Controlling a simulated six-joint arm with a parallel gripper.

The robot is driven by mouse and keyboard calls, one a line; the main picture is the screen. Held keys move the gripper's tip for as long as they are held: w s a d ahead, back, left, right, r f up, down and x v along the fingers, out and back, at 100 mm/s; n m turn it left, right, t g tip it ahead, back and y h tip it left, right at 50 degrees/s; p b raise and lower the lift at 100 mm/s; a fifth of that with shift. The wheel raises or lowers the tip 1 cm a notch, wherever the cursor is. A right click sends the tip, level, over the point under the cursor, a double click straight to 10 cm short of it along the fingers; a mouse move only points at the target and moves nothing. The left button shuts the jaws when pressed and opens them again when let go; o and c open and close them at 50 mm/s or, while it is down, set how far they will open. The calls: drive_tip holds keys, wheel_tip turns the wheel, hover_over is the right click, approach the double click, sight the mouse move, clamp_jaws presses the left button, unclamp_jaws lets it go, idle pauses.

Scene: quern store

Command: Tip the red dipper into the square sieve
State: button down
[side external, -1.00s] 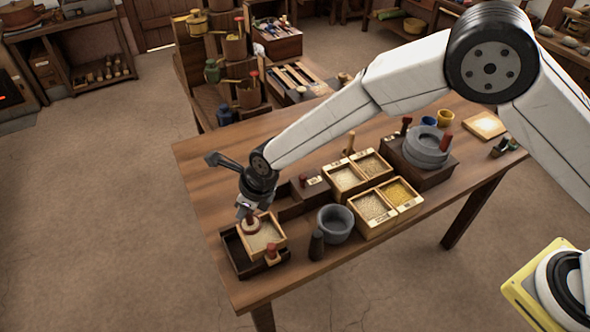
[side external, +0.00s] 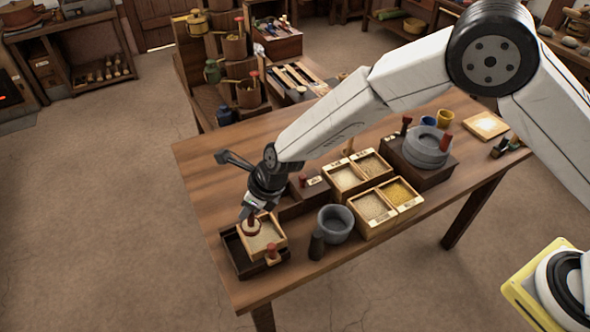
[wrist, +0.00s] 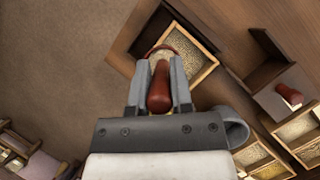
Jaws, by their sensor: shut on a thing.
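My gripper (side external: 249,208) is shut on the handle of the red dipper (wrist: 159,90), which lies between the two fingers in the wrist view. The dipper's round bowl (side external: 251,227) is over the left part of the square sieve (side external: 268,236). Something pale shows inside its red rim; I cannot tell whether any is falling. The sieve has a light wooden frame and a pale inside, and it also shows in the wrist view (wrist: 201,71). It sits on a dark wooden tray (side external: 232,247). The bowl and fingers hide part of the sieve.
A small red-knobbed piece (side external: 272,253) stands at the sieve's front edge. A grey stone bowl (side external: 335,223) and a dark pestle-like piece (side external: 317,245) are to the right, then grain boxes (side external: 371,208) and a stone quern (side external: 427,147).

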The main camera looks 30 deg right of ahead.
drive_tip(key=shift+d+f+y, duration=0.3)
drive_tip(key=shift+d+y, duration=0.15)
drive_tip(key=shift+y, duration=0.35)
drive_tip(key=shift+d+f+y, duration=0.15)
drive_tip(key=shift+f+y, duration=0.05)
drive_tip(key=shift+y, duration=0.1)
drive_tip(key=shift+d+f, duration=0.1)
drive_tip(key=shift+d+f+m+t+y, duration=0.2)
drive_tip(key=shift+d+f+y, duration=0.35)
drive_tip(key=shift+y, duration=0.65)
drive_tip(key=shift+d+f+m+t+y, duration=0.15)
drive_tip(key=shift+d+f+m+y, duration=0.35)
drive_tip(key=shift+y, duration=0.7)
drive_tip(key=shift+d+f+m+t+y, duration=0.2)
drive_tip(key=shift+d+y, duration=0.5)
drive_tip(key=shift+y, duration=0.5)
drive_tip(key=shift+a, duration=0.1)
drive_tip(key=shift+a+r+n+g+h, duration=0.25)
drive_tip(key=shift+a+r+h, duration=0.3)
drive_tip(key=shift+h, duration=0.7)
drive_tip(key=shift+a+r+n+g+h, duration=0.1)
drive_tip(key=shift+a+r+n+h, duration=0.25)
drive_tip(key=shift+a+h, duration=0.6)
drive_tip(key=shift+a+r+n+g+h, duration=0.2)
drive_tip(key=shift+a+r+h, duration=0.25)
drive_tip(key=shift+h, duration=1.05)
